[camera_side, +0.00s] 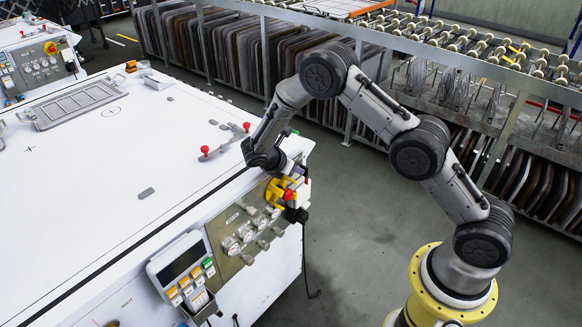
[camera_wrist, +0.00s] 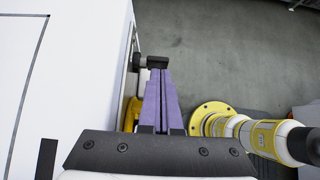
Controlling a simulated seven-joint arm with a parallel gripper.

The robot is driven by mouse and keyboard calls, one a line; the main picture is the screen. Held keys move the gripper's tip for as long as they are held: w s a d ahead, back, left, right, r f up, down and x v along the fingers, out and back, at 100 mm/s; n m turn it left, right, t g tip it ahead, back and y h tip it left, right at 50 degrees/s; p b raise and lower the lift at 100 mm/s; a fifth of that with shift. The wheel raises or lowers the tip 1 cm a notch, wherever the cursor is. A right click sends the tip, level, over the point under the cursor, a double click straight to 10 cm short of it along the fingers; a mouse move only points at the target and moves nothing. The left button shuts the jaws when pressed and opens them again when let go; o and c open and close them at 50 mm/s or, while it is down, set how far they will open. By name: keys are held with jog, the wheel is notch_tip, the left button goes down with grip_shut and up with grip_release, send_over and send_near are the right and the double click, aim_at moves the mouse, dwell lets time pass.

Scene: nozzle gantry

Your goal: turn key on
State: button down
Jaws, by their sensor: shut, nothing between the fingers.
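My gripper (camera_wrist: 159,75) points past the edge of the white machine, its two purple fingers closed together with nothing between them. In the side view its purple fingers (camera_side: 298,171) are small and partly hidden, above the yellow bracket at the panel's right end. In the wrist view a black knob-like part (camera_wrist: 157,62) on the machine's side lies just beyond the fingertips; I cannot tell whether they touch. The control panel (camera_side: 230,262) sits on the machine's front face. I cannot clearly pick out the key.
The yellow bracket (camera_side: 273,197) holds a red button (camera_side: 288,195), with a black part (camera_side: 297,215) below it. Several round gauges or knobs line the panel. A pendant (camera_side: 180,262) with coloured buttons stands left. Red-tipped handles (camera_side: 204,150) stick up from the white top. Open floor lies right.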

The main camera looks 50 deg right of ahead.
aim_at(304, 167)
jog(key=shift+d+f, duration=0.2)
jog(key=shift+d, duration=0.05)
jog(key=shift+d+r+y, duration=0.3)
jog(key=shift+d+y, duration=0.05)
jog(key=shift+y, duration=0.7)
jog(key=shift+d+r+y, duration=0.25)
jog(key=shift+d+y, duration=0.05)
jog(key=shift+y, duration=0.75)
jog(key=shift+d+r+y, duration=0.15)
jog(key=shift+d+y, duration=0.25)
jog(key=shift+y, duration=0.65)
jog(key=shift+d+r+y, duration=0.1)
jog(key=shift+d+y, duration=0.3)
jog(key=shift+y, duration=0.65)
jog(key=shift+d+f+y, duration=0.1)
jog(key=shift+d+y, duration=0.25)
jog(key=shift+y, duration=0.55)
jog(key=shift+d+y, duration=0.3)
jog(key=shift+y, duration=0.6)
jog(key=shift+d+f+y, duration=0.1)
jog(key=shift+d+y, duration=0.25)
jog(key=shift+y, duration=0.55)
jog(key=shift+d, duration=0.3)
jog(key=shift+r, duration=0.8)
